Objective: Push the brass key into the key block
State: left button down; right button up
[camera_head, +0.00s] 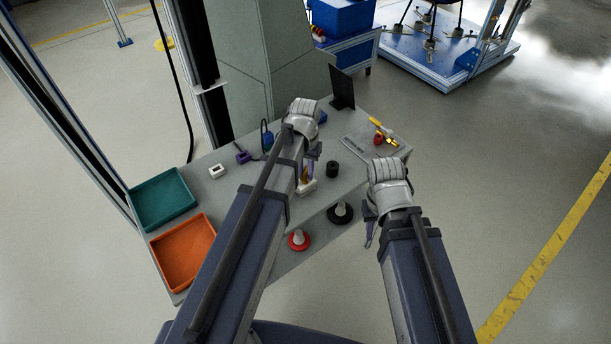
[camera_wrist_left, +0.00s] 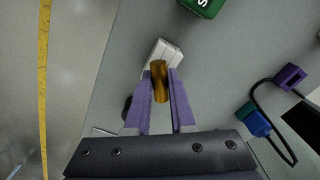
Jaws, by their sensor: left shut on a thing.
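The brass key (camera_wrist_left: 159,82) is a short gold-brown cylinder in the left wrist view, held upright between the purple fingers of my left gripper (camera_wrist_left: 160,100). It also shows in the head view (camera_head: 305,174). The white key block (camera_wrist_left: 163,56) lies right at the key's far end in the left wrist view and shows in the head view (camera_head: 307,188) below my left gripper (camera_head: 306,177). I cannot tell whether the key's tip is inside the block or just above it. My right gripper (camera_head: 369,234) hangs off the table's front right edge, away from the block; its fingers are unclear.
A teal tray (camera_head: 146,219) and an orange tray (camera_head: 158,276) stand at the left. A black cylinder (camera_head: 333,169) is right of the block. Red (camera_head: 299,243) and black (camera_head: 341,215) round bases lie toward the front. A purple connector (camera_head: 243,157) is behind left.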

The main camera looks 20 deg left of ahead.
aim_at(305, 171)
pick_arm(q)
jog(key=shift+r, duration=0.2)
dwell(0.5)
jog(key=shift+r+p, duration=1.9)
jog(key=shift+p, duration=0.25)
jog(key=shift+r, duration=0.15)
notch_tip(305, 171, up, 4)
jog(key=p, duration=0.4)
jog(key=shift+w, duration=0.1)
